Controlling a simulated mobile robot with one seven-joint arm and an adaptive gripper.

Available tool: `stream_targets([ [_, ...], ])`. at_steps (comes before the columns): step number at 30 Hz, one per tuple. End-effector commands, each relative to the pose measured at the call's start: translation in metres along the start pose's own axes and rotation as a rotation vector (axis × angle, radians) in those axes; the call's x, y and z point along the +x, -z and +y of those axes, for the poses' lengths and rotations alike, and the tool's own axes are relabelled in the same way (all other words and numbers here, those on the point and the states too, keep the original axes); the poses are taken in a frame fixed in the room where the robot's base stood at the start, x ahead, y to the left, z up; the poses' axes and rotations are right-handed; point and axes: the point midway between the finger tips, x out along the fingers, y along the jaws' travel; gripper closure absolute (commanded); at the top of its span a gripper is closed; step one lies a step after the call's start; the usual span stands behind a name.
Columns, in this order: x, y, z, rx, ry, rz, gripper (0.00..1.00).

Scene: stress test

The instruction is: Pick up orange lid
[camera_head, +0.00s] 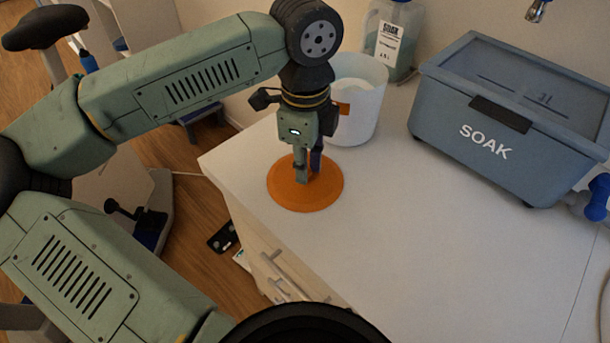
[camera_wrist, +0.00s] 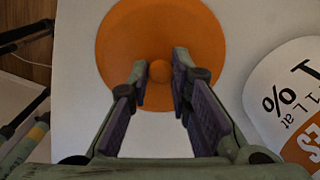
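The orange lid (camera_head: 322,195) is a round flat disc lying on the white counter near its left edge. In the wrist view the lid (camera_wrist: 160,30) has a small round knob (camera_wrist: 160,71) at its middle. My gripper (camera_head: 308,176) points down over the lid. In the wrist view my gripper (camera_wrist: 159,80) has its two fingers on either side of the knob, with visible gaps, so it is open. In the head view the gripper hides the knob. I cannot tell the exact height of the fingertips above the disc.
A white tub (camera_head: 358,110) stands just behind the lid, close to my gripper; its printed side (camera_wrist: 290,95) shows in the wrist view. A jug labelled SOAK (camera_head: 395,40) stands behind it. A blue-grey SOAK box (camera_head: 450,130) stands at the right. The counter's front middle (camera_head: 430,250) is clear.

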Motion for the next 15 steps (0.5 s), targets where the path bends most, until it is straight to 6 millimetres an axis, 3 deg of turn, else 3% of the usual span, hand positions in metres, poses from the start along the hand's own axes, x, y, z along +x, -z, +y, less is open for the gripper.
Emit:
stream_targets([
  [7,-0.0002,0.0000,-0.0001,0.000,0.000,0.000,1.00],
  [15,-0.0002,0.0000,-0.0001,0.000,0.000,0.000,1.00],
])
